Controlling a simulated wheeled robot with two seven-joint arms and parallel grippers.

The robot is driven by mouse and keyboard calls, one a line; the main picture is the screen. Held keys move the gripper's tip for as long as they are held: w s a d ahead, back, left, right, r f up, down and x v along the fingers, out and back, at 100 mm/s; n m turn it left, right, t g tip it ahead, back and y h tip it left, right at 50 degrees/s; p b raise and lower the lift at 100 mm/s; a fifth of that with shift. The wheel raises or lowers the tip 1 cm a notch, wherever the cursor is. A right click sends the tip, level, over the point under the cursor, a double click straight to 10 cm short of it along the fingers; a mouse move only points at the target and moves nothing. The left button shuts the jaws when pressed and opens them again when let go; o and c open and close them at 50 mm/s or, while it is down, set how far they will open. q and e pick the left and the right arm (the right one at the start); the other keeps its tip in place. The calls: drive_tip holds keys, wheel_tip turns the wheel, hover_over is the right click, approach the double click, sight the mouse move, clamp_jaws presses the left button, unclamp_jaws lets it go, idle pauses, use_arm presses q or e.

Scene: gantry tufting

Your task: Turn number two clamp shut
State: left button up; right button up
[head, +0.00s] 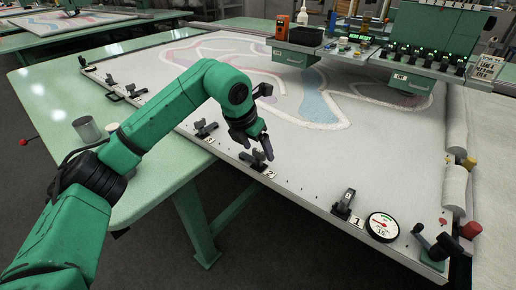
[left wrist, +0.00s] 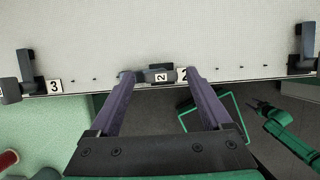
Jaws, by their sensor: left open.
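The number two clamp (head: 252,160) is a small dark toggle clamp on the front edge of the white cloth frame, beside a "2" label. My left gripper (head: 267,148) is just above it, pointing down. In the left wrist view the two fingers are apart, and the clamp (left wrist: 155,75) shows between their tips. Its dark lever appears to lie along the frame edge; I cannot tell whether a finger touches it. A green arm with a small dark end, likely my right gripper (left wrist: 262,108), shows low at the right, too small to read.
The number three clamp (left wrist: 25,75) is to the left along the edge and the number one clamp (head: 344,204) to the right. A round dial (head: 382,227) and a crank handle (head: 440,246) stand near the right corner. The tufting machine (head: 425,45) is at the back.

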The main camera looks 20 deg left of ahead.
use_arm(q)
drive_tip(key=shift+f, duration=0.3)
clamp_jaws()
